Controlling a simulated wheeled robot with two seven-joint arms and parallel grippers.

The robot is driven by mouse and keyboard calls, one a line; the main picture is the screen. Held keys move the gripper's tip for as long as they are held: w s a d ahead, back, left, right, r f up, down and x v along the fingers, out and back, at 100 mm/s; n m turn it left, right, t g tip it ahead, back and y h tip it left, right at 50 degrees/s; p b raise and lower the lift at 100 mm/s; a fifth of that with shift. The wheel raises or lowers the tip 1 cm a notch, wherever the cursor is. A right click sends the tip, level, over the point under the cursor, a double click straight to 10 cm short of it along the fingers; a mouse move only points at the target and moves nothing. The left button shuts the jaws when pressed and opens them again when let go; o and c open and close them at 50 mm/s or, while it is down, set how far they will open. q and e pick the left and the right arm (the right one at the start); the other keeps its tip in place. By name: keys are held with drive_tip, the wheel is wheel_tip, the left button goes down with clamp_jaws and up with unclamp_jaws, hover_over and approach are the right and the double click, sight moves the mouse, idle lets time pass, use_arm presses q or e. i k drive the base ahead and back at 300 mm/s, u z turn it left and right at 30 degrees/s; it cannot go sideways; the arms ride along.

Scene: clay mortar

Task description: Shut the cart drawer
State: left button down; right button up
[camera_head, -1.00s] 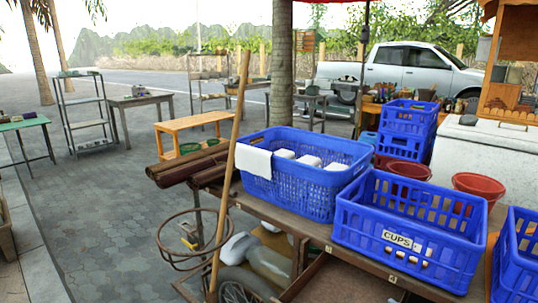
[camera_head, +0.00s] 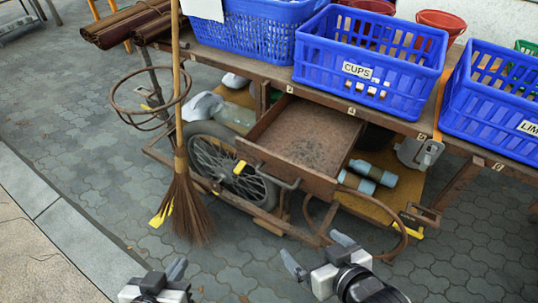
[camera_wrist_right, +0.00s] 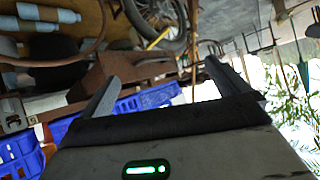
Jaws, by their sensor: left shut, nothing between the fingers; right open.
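The cart drawer (camera_head: 312,132) is a shallow, rusty brown tray in the head view. It stands open, pulled out toward me from under the cart top (camera_head: 395,118); its inside looks empty. A bar handle (camera_head: 268,178) runs along its front. My left gripper (camera_head: 176,268) is shut and empty, low in the picture, left of the drawer and apart from it. My right gripper (camera_head: 316,252) is open and empty, below the drawer front in the picture and not visibly touching it. Its spread fingers also show in the right wrist view (camera_wrist_right: 160,76).
A broom (camera_head: 185,205) stands upright left of the drawer, by a wire ring (camera_head: 128,112) and the cart's wheel (camera_head: 222,165). Blue crates (camera_head: 372,75) stand on top. Bottles (camera_head: 372,172) lie on the lower shelf, right of the drawer. Paving in front is clear.

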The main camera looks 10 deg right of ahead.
sight(304, 143)
drive_tip(key=k, duration=0.3)
drive_tip(key=u, duration=0.6)
drive_tip(key=i, duration=0.5)
drive_tip(key=z, duration=1.35)
